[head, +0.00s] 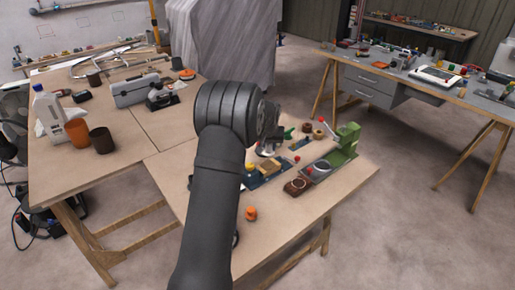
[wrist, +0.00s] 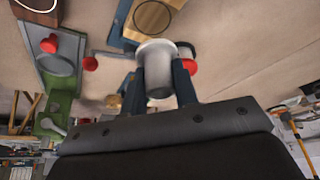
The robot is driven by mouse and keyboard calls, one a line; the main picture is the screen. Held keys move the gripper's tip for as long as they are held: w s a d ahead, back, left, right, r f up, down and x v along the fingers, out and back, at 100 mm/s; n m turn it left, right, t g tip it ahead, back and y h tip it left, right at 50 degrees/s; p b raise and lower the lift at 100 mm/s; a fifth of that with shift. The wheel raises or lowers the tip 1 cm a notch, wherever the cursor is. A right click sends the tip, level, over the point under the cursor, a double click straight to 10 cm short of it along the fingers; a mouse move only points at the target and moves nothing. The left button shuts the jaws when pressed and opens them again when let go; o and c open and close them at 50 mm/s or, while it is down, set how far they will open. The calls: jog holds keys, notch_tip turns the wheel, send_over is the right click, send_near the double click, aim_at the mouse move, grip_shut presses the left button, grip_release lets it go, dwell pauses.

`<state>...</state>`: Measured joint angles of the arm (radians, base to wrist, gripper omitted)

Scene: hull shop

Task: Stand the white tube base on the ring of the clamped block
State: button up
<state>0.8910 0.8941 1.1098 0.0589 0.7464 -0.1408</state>
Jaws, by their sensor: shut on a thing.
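The white tube base (wrist: 158,58) has a wide round flange and a narrower body. My gripper (wrist: 161,80) is shut on it, one dark blue finger on each side. A wooden block (wrist: 175,5) with a dark ring (wrist: 152,32) on its face sits in a blue clamp (wrist: 118,22). In the wrist view the flange lies just below the ring and overlaps the block's edge; I cannot tell whether they touch. In the head view the wooden block (head: 269,166) shows in its blue clamp, and my gripper (head: 270,150) is just behind it, partly hidden by my arm.
A green vise (head: 345,142) stands right of the clamp. A dark round brown part (head: 297,187) and an orange piece (head: 251,213) lie nearer the front. Bottle (head: 50,115), cups and tool case (head: 140,90) stand far left. The table's (head: 325,205) front right is clear.

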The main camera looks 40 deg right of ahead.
aim_at(268, 153)
jog(key=shift+f, duration=2.8)
jog(key=shift+f, duration=0.6)
jog(key=o, duration=0.7)
jog(key=shift+o, duration=0.2)
jog(key=v, duration=1.1)
jog(key=shift+f, duration=0.1)
jog(key=x, duration=0.9)
